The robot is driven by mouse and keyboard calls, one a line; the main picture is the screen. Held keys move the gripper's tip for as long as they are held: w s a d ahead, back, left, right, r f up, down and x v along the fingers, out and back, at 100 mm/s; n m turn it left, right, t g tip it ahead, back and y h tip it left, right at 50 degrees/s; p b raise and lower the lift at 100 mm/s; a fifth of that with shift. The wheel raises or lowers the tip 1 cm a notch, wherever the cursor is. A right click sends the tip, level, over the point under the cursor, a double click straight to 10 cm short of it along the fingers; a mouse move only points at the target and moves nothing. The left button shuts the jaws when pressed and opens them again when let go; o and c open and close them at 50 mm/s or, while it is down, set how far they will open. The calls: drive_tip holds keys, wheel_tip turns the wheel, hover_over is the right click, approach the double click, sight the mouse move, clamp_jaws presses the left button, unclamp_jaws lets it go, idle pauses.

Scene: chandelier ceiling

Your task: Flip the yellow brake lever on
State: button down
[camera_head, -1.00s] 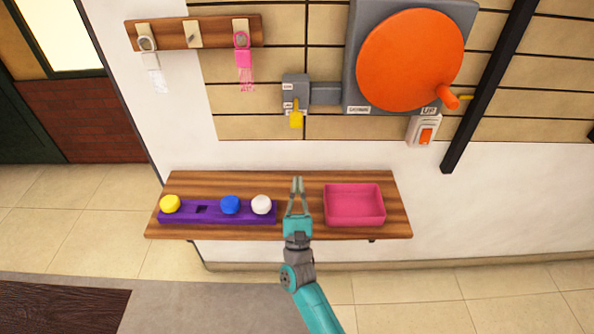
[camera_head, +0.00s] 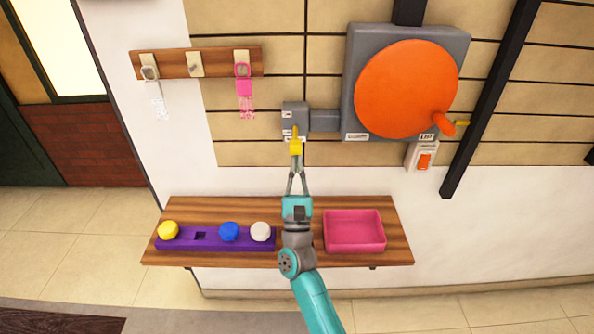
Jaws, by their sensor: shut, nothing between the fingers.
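The yellow brake lever (camera_head: 295,147) hangs pointing down from a grey box (camera_head: 295,115) on the tiled wall. My gripper (camera_head: 297,161) is shut and empty, with its fingertips pointing up just below the lever's lower end. The tips look very close to the lever in the picture; I cannot tell whether they touch it. A grey link joins the lever's box to a large grey housing with an orange wheel (camera_head: 406,88).
A wooden shelf (camera_head: 180,207) below holds a purple block (camera_head: 187,243) with yellow, blue and white knobs, and a pink tray (camera_head: 354,230). A hook rack (camera_head: 213,62) is at upper left. A white switch (camera_head: 422,157) sits under the wheel. A dark diagonal bar (camera_head: 490,100) is at right.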

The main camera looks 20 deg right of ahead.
sight(296, 145)
drive_tip(key=shift+r, duration=0.2)
drive_tip(key=r, duration=0.6)
drive_tip(key=w+r, duration=0.1)
drive_tip(key=r, duration=0.3)
drive_tip(key=shift+d, duration=0.2)
drive_tip(key=shift+s+a+f, duration=0.2)
drive_tip(key=shift+s+f, duration=0.05)
drive_tip(key=s, duration=0.1)
drive_tip(key=s+f, duration=0.1)
drive_tip(key=s+a, duration=0.1)
drive_tip(key=shift+s+f, duration=0.3)
drive_tip(key=s+a+r, duration=0.2)
drive_tip(key=s, duration=0.6)
drive_tip(key=shift+s+a+r, duration=0.2)
drive_tip(key=shift+a+r, duration=0.15)
drive_tip(key=shift+r, duration=0.05)
